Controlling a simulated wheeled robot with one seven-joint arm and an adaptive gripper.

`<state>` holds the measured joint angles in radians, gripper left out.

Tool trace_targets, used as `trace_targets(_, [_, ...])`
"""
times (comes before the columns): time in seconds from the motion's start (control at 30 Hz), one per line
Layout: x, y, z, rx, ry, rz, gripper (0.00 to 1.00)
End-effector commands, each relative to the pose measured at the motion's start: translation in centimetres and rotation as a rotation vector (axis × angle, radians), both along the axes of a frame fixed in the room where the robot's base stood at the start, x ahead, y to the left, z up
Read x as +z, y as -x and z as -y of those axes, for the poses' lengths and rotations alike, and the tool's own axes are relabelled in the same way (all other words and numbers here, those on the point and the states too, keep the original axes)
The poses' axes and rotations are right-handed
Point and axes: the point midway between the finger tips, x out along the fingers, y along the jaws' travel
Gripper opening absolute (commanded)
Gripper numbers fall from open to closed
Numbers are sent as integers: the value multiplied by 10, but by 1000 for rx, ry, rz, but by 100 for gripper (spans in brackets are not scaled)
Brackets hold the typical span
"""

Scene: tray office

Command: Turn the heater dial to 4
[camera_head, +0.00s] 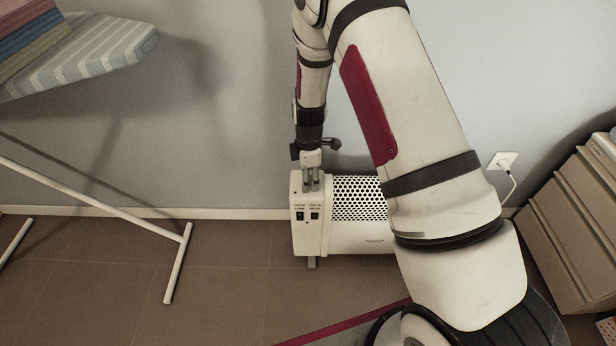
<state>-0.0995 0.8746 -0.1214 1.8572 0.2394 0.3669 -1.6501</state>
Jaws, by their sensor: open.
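A white heater (342,236) with a perforated top grille stands on the floor against the wall, partly behind my arm. Its left end has two small dark switches with labels too small to read. My gripper (312,187) points down over the top of that left end, with its fingertips at or just above the surface. It is open, with a narrow gap between the fingers. The dial is not clearly visible; the gripper may be hiding it. I cannot tell whether the fingers touch anything, and no dial number can be read.
An ironing board (95,58) with folded cloths (28,38) stands at the left, its white legs (178,262) reaching the floor. A beige drawer unit (572,225) is at the right. A wall socket (503,160) has a plug and cable. Tiled floor before the heater's left is clear.

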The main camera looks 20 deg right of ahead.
Motion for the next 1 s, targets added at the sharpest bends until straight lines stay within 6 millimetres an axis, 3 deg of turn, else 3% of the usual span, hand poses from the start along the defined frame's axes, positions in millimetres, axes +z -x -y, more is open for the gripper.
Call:
trace_targets(0.13, [0, 0, 0, 0, 0, 0, 47])
trace_targets(0.33, [0, 0, 0, 0, 0, 0, 2])
trace_targets(0.37, [0, 0, 0, 0, 0, 0, 0])
trace_targets(0.73, [1, 0, 0, -46, 0, -1, 0])
trace_targets(1.0, [1, 0, 0, -216, 1, -1, 0])
